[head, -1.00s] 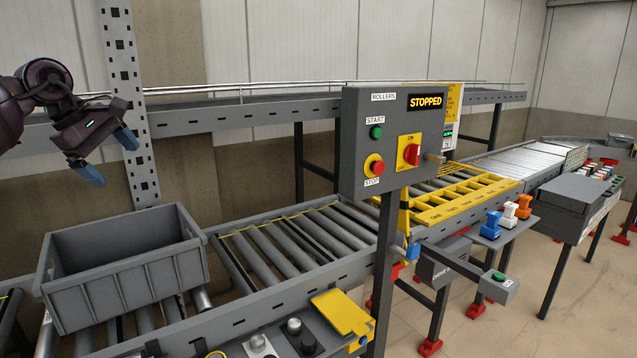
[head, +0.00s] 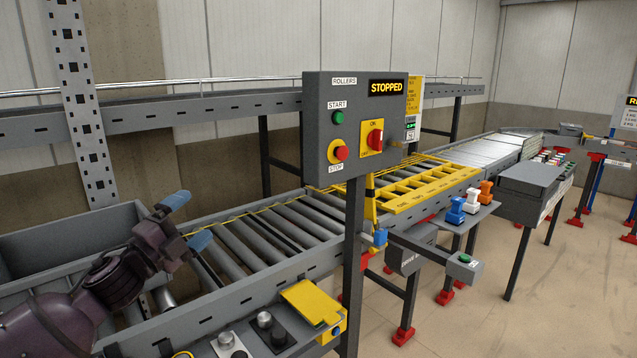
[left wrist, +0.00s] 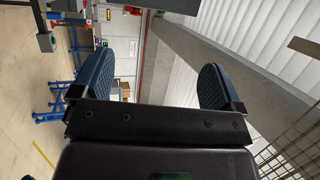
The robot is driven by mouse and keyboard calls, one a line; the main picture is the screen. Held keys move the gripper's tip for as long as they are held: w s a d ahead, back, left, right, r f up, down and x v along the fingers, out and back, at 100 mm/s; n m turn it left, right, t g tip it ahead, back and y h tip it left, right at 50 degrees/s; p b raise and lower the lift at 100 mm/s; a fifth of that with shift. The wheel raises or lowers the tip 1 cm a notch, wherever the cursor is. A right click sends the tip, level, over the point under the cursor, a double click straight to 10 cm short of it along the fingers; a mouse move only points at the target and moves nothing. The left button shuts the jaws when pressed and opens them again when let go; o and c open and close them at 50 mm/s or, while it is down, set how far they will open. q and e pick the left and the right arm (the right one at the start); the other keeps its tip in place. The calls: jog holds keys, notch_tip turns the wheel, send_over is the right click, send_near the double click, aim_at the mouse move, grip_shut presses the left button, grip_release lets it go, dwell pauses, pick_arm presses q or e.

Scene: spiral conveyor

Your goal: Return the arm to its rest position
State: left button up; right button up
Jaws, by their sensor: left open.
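My left gripper (head: 187,222) is at the lower left of the head view, in front of the roller conveyor and the grey bin. Its two blue fingertips are apart with nothing between them. In the left wrist view the open fingers (left wrist: 172,88) frame a distant wall and a concrete beam. My dark purple left arm comes in from the lower left corner and hides part of the bin. My right gripper is not in view.
A control box (head: 355,125) reading STOPPED stands on a post right of my gripper. The grey bin (head: 60,232) sits on the rollers at the left. A yellow guard (head: 435,192) covers rollers beyond the post. A perforated upright (head: 86,120) rises behind.

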pick_arm(q)
jog(key=s+a+f+n+g+y+b, duration=0.1)
jog(key=s+f+n+y, duration=0.3)
jog(key=f, duration=0.5)
jog(key=s+f+n+y+b, duration=0.15)
jog(key=s+f+n, duration=0.25)
jog(key=f+n, duration=0.4)
jog(key=s+a+f+n+g+y, duration=0.1)
jog(key=s+f+n+y, duration=0.25)
jog(key=f, duration=0.75)
jog(key=s+a+f+n+g+y+b, duration=0.1)
jog(key=s+f+n+g, duration=0.4)
jog(key=s+f, duration=1.4)
jog(key=s+n+y+b, duration=0.1)
jog(key=s+n+b, duration=0.1)
jog(key=s, duration=0.1)
jog(key=shift+f, duration=0.25)
